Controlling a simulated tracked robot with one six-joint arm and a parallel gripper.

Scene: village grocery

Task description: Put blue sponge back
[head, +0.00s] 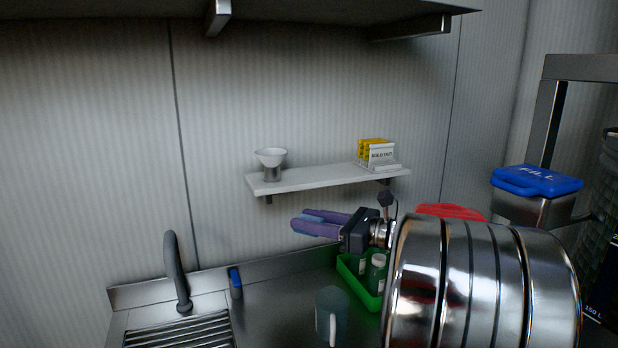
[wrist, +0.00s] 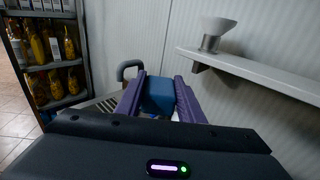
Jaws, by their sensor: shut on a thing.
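My gripper (head: 303,222) reaches left in the head view, above the steel counter and in front of the wall shelf. Its purple fingers (wrist: 159,82) are shut on a blue sponge (wrist: 157,98), which sits between them in the wrist view. The fingers hide the sponge's sides, and in the head view little of it shows. The sponge is held in the air, clear of the counter. A small grey holder with a blue part (head: 235,283) stands at the back of the counter, right of the tap, lower and to the left of my gripper.
The tap (head: 176,270) stands behind a ribbed drainer (head: 180,332). A wall shelf (head: 320,178) bears a metal funnel cup (head: 271,160) and yellow boxes (head: 374,150). A blue-lidded bin (head: 537,182) is right.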

